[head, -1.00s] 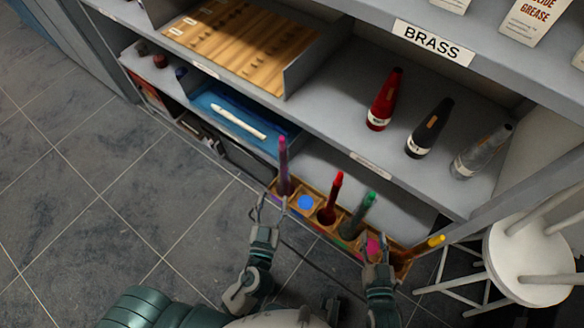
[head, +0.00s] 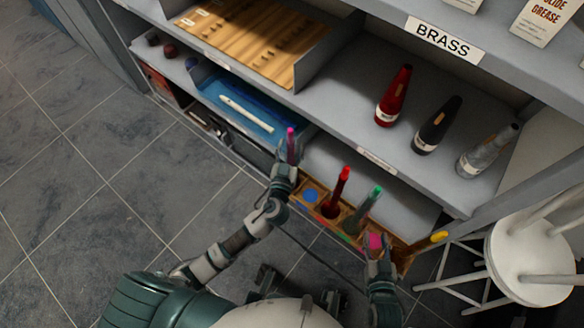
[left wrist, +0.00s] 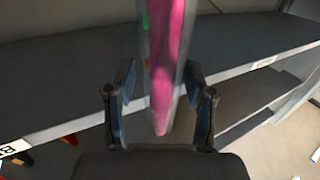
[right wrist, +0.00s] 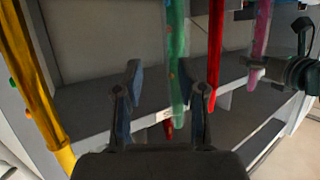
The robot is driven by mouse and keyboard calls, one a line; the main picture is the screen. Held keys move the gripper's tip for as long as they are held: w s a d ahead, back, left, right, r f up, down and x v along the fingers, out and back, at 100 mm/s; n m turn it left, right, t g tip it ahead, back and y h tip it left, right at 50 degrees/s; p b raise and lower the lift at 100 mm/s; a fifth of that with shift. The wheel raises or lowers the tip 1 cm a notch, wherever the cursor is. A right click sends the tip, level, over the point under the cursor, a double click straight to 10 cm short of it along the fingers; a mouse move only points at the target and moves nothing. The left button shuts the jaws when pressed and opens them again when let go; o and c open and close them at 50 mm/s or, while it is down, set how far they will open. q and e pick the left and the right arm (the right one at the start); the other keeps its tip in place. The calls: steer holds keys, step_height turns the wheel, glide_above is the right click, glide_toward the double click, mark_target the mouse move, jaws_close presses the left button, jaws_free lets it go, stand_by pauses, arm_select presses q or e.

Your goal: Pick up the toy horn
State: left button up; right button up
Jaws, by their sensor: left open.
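A pink-purple toy horn (head: 291,143) stands upright at the left end of a wooden rack (head: 392,239). My left gripper (head: 287,160) is at this horn and hides its lower part in the head view. In the left wrist view the pink horn (left wrist: 165,70) passes between the open fingers, with gaps on both sides. A red horn (head: 340,186), a green horn (head: 366,205) and a yellow horn (head: 438,237) stand further right in the rack. My right gripper (head: 378,246) is open and empty near the rack's right part; the green horn (right wrist: 177,60) shows beyond its fingers.
Grey shelves (head: 340,98) rise behind the rack, with red, black and grey bottles and a blue tray (head: 237,106). A white stool (head: 530,260) stands at the right. The tiled floor (head: 110,180) at the left is clear.

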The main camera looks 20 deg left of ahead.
arm_select(q)
steer(key=shift+w+a, duration=0.15)
steer(key=shift+w, duration=0.2)
steer(key=shift+a, duration=0.15)
arm_select(e)
steer(key=shift+a+r, duration=0.15)
steer(key=shift+a, duration=0.05)
arm_select(q)
steer(key=shift+d, duration=0.2)
jaws_close()
steer(key=shift+r, duration=0.1)
arm_select(e)
steer(key=shift+d, duration=0.2)
